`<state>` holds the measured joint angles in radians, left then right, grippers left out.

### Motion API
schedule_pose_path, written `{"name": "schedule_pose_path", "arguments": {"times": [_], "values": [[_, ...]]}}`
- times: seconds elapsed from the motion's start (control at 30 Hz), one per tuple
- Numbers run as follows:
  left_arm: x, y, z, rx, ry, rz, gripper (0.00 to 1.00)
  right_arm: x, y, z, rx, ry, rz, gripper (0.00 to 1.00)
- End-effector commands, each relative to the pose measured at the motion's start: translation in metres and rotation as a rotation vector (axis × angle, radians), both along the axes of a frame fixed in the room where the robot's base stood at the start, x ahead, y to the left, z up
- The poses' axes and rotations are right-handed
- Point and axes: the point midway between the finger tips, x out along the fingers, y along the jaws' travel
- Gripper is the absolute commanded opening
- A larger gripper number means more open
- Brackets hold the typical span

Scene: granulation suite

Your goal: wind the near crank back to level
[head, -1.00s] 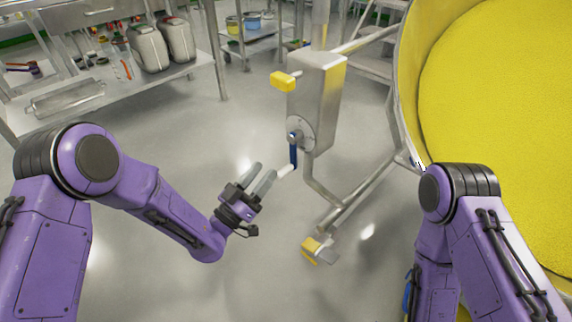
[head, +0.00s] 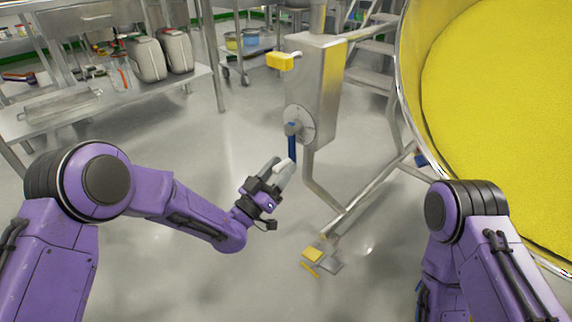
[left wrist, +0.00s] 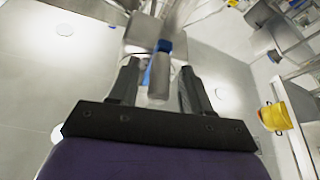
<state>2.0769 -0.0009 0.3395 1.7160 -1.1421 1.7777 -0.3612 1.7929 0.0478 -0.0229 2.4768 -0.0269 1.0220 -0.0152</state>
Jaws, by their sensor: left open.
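The near crank has a blue arm (head: 292,146) that hangs down from a round hub (head: 293,128) on the side of a steel box (head: 314,80). Its pale handle (left wrist: 159,84) shows in the left wrist view between the two fingers. My left gripper (head: 279,170) is open, with its fingers on either side of the handle at the lower end of the blue arm. I cannot tell whether the fingers touch it. In the head view the fingers largely hide the handle. My right gripper is out of view.
A yellow block (head: 280,61) sticks out from the box's upper left. A large vessel of yellow powder (head: 495,95) fills the right. A yellow pedal (head: 313,255) lies low on the frame. A steel bench (head: 110,107) stands at left; the floor between is clear.

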Motion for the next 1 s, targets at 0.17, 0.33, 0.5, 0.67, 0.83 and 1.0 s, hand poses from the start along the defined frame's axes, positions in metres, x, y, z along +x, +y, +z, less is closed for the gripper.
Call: {"name": "schedule_pose_path", "arguments": {"times": [0.17,0.33,0.5,0.67,0.83,1.0], "values": [[0.016,-0.014,0.007,0.001,-0.001,-0.001,0.49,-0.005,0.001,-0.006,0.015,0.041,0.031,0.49],[0.019,-0.016,0.010,-0.001,0.001,0.000,0.49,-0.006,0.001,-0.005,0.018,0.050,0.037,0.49],[0.019,-0.016,0.010,0.000,0.000,0.000,0.36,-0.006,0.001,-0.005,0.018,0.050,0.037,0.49],[0.019,-0.016,0.010,0.000,0.000,0.000,0.00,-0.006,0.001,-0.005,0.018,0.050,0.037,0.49],[0.019,-0.016,0.010,-0.004,0.004,0.001,0.00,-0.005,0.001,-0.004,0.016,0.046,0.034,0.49],[0.018,-0.018,0.011,-0.029,0.031,0.002,0.00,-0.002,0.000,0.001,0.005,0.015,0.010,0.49]]}}
